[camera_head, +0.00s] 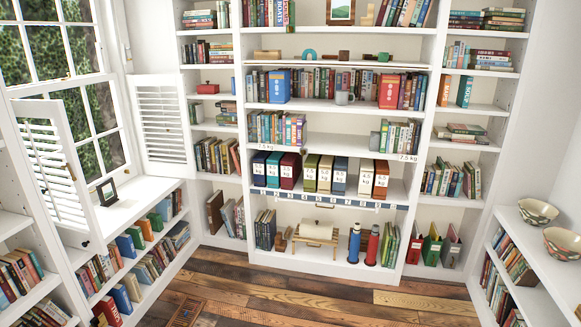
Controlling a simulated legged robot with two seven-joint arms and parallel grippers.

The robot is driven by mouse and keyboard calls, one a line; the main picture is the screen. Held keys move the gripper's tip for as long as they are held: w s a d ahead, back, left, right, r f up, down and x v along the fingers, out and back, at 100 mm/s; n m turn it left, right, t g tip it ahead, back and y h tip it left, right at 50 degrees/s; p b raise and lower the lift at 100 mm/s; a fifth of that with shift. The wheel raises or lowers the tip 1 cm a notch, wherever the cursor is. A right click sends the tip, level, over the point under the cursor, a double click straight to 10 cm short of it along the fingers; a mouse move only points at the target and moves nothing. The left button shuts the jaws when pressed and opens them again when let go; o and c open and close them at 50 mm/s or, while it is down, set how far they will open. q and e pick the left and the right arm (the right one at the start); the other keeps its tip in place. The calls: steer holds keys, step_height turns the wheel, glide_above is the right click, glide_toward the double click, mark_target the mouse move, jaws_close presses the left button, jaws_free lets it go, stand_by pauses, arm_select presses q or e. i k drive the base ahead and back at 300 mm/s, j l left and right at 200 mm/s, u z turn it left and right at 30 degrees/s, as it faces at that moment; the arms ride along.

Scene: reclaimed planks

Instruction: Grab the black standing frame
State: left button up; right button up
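The black standing frame (107,192) stands upright on the white window ledge at the left, below the window and close to the open shutter. It is small and tilted back a little. Neither of my grippers shows in the head view, so nothing is seen touching the frame.
The white ledge (135,201) has books on shelves below it. White shutters (160,123) stand open by the window. A tall bookcase (340,140) fills the back wall. Two patterned bowls (538,211) sit on the right shelf. The plank floor (300,290) is mostly clear, with a grate (186,312) at the front.

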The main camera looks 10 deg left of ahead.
mark_target(107, 190)
steer(key=i+u, duration=0.4)
steer(key=i+l+u, duration=0.1)
steer(key=i+u, duration=0.25)
steer(key=i, duration=0.3)
steer(key=i+l+u, duration=0.25)
steer(key=i+u, duration=0.15)
steer(key=i+l+u, duration=1.3)
steer(key=i+l, duration=0.1)
